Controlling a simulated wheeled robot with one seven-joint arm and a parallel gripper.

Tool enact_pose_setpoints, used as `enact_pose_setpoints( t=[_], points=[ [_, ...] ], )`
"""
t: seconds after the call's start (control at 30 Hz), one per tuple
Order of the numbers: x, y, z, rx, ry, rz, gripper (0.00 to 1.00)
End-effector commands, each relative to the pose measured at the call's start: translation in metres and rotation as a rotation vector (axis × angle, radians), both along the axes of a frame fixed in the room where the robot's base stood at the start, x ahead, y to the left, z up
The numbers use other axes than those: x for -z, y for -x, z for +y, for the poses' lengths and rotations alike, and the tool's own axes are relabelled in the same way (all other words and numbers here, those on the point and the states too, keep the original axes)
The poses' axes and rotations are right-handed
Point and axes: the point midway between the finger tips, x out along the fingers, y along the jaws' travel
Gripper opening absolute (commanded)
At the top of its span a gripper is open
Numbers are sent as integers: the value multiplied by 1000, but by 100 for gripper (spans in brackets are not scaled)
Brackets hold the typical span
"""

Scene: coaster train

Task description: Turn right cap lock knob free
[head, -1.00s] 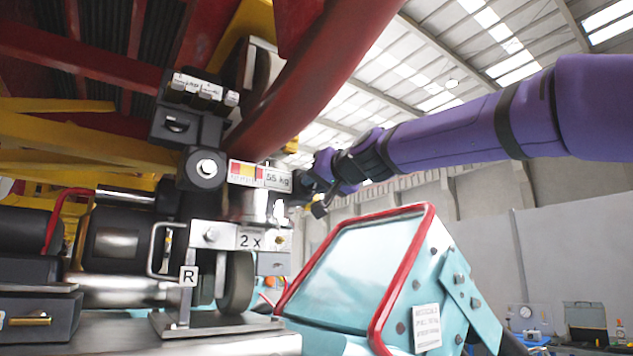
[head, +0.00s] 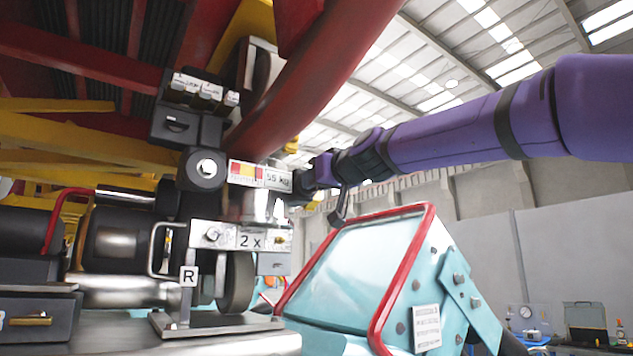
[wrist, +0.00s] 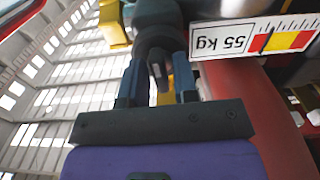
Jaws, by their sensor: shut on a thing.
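The lock knob (wrist: 157,62) shows in the wrist view as a dark grip on a round dark housing. My gripper (wrist: 158,78) has its two blue fingers on either side of it and is shut on it. The knob itself cannot be made out there, behind the label and the fingers. The label also shows upside down in the wrist view (wrist: 222,43).
A red curved rail (head: 318,85) runs just above my gripper. A bracket marked "2 x" (head: 249,240) and a wheel (head: 236,283) sit below the label. Open room lies to the right.

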Motion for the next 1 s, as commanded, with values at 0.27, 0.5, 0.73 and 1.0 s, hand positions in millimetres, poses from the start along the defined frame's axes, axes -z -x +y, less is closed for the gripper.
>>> enact_pose_setpoints(
  t=[0.27,0.5,0.73,1.0],
  points=[
    [2,0,0,-1,1,4,38],
    [1,0,0,-1,-1,3,38],
    [-1,11,-8,1,-1,1,38],
    [0,49,-32,0,-1,0,38]
  ],
)
